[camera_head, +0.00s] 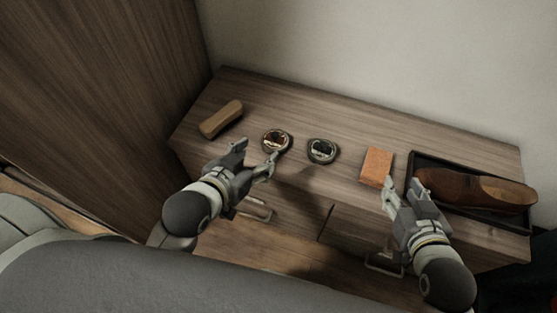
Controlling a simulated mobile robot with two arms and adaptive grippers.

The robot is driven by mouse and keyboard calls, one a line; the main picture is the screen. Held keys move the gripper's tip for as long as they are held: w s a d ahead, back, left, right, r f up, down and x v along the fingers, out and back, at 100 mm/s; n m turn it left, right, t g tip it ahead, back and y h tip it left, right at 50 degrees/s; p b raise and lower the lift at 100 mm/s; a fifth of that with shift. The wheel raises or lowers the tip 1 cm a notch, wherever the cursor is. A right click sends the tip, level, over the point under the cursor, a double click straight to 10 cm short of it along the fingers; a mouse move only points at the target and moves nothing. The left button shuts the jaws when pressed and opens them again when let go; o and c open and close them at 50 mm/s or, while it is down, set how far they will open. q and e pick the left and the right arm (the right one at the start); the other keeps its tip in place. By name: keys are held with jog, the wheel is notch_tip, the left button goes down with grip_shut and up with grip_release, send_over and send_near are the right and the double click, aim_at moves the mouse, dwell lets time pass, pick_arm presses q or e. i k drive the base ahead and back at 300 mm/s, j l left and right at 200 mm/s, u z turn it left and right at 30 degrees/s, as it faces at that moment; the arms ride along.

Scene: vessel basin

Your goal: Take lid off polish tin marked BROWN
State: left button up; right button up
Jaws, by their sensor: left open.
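Two round polish tins stand side by side on the wooden bench top. The left tin (276,140) has a reddish-brown label, and the right tin (322,151) has a dark label. The lettering is too small to read. Both look covered by their lids. My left gripper (258,153) is open and empty, just in front and left of the brown-labelled tin. One fingertip is close to its near edge; I cannot tell whether they touch. My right gripper (403,184) looks open and empty, between the orange block and the shoe tray.
A wooden-backed brush (221,119) lies at the left. An orange block (377,166) lies right of the tins. A dark tray (414,165) at the right holds a brown shoe (470,189). A wall rises behind, and a wooden panel (110,80) stands at the left.

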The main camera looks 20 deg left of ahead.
aim_at(273, 140)
jog(key=k+j, duration=0.35)
jog(key=k, duration=0.15)
jog(key=k+j+z, duration=0.15)
jog(key=k+j, duration=0.2)
jog(key=k, duration=0.15)
